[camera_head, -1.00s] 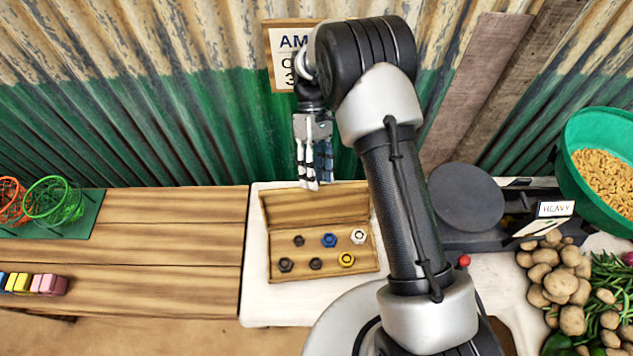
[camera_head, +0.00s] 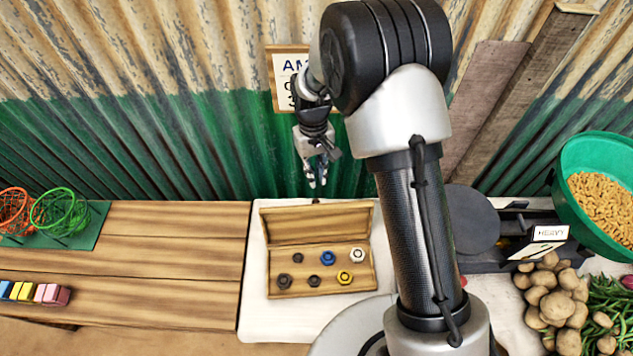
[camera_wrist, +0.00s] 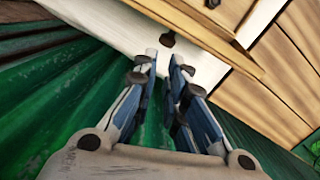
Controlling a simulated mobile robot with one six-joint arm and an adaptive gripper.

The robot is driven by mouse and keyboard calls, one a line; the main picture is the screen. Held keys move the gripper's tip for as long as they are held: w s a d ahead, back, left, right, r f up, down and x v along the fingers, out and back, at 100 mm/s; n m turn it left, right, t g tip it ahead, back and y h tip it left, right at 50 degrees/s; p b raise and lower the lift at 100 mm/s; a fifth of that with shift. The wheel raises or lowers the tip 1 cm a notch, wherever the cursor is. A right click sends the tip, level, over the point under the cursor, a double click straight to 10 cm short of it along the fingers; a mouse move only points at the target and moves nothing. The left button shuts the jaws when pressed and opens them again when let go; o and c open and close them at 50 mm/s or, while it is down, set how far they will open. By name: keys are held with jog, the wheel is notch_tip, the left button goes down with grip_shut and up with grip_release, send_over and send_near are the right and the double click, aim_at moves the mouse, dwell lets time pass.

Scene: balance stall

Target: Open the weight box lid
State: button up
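The wooden weight box (camera_head: 374,275) stands on the white tabletop with its lid (camera_head: 318,222) swung back toward the wall, its inner face showing. Several hex weights in black, blue, yellow and white sit in the box. A small dark knob (camera_head: 315,201) shows at the lid's far edge; it also shows in the wrist view (camera_wrist: 168,40). My gripper (camera_head: 317,184) is beyond the lid, near the wall, pointing down. In the wrist view its fingers (camera_wrist: 165,60) are partly open, with a narrow empty gap, and the knob lies past the fingertips, apart from them.
The green corrugated wall (camera_head: 230,150) rises close behind my gripper. A dark scale (camera_head: 475,220), a green bowl (camera_head: 600,155) and potatoes (camera_head: 560,300) are on the right. A wooden table (camera_head: 170,235) with coloured blocks (camera_head: 35,292) and wire baskets (camera_head: 62,212) is on the left.

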jog(key=w+m+t, duration=0.1)
jog(key=r+t, duration=0.1)
jog(key=w+m, duration=0.1)
jog(key=shift+w+a+r+m+t+y+p, duration=0.25)
jog(key=shift+w+a+m+t+y+p, duration=0.05)
jog(key=shift+a+t+p, duration=0.1)
grip_shut()
notch_tip(320, 180, down, 9)
jog(key=s+b, duration=0.2)
jog(key=b, duration=0.1)
jog(key=shift+s, duration=0.15)
